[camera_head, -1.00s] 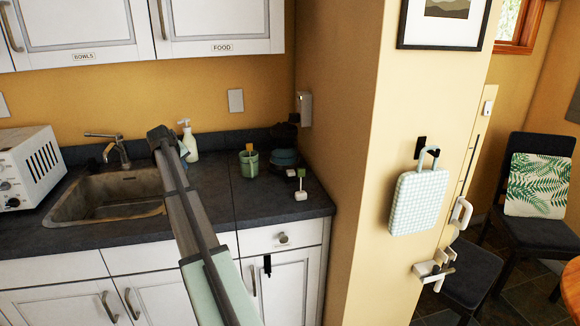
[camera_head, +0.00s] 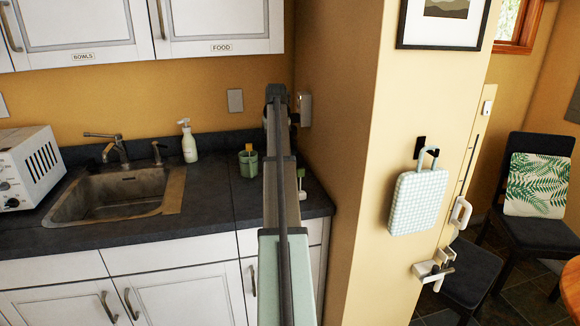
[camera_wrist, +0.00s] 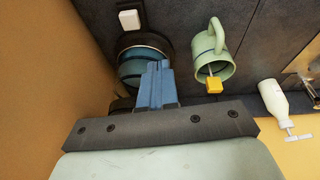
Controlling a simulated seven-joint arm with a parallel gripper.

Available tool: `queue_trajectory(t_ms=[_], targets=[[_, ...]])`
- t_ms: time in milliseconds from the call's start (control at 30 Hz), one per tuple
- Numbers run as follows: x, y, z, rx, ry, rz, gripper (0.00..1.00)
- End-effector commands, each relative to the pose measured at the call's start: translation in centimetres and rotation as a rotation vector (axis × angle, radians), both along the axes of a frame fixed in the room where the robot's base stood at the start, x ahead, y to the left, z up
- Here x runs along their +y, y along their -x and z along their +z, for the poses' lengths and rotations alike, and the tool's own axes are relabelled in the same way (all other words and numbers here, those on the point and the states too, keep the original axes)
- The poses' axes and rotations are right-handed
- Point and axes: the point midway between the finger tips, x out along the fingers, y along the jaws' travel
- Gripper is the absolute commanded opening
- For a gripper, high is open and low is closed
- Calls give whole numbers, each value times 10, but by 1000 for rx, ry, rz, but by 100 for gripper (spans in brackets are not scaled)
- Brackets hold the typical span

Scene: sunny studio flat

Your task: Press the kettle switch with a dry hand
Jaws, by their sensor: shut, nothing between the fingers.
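In the wrist view, the kettle (camera_wrist: 130,72) is a dark round body with a blue-teal band, standing in the counter corner. A white square piece (camera_wrist: 130,19) sits on a dark part just beyond it; it looks like the switch, but I cannot be sure. My gripper (camera_wrist: 157,68) has its blue fingers together and empty. They overlap the kettle's right side in the picture; I cannot tell whether they touch. In the head view my arm hides most of the kettle, and the fingers are not visible.
A green mug (camera_head: 248,162) with a yellow-tipped item stands left of the kettle. A soap bottle (camera_head: 189,142) and the sink (camera_head: 125,195) are further left. A small white block (camera_head: 302,195) shows right of my arm. The yellow side wall (camera_head: 345,150) closes the right side.

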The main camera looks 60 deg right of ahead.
Motion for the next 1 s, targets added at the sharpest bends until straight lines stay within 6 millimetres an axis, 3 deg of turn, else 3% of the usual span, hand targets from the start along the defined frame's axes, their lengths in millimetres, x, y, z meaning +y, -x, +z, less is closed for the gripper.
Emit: queue_trajectory(t_ms=[100,300,767,1000], targets=[[-16,27,9,-13,-31,-28,0],[-26,49,16,-25,-61,-50,0],[-28,53,16,-27,-65,-53,0],[-32,49,-4,-27,-66,-53,0]])
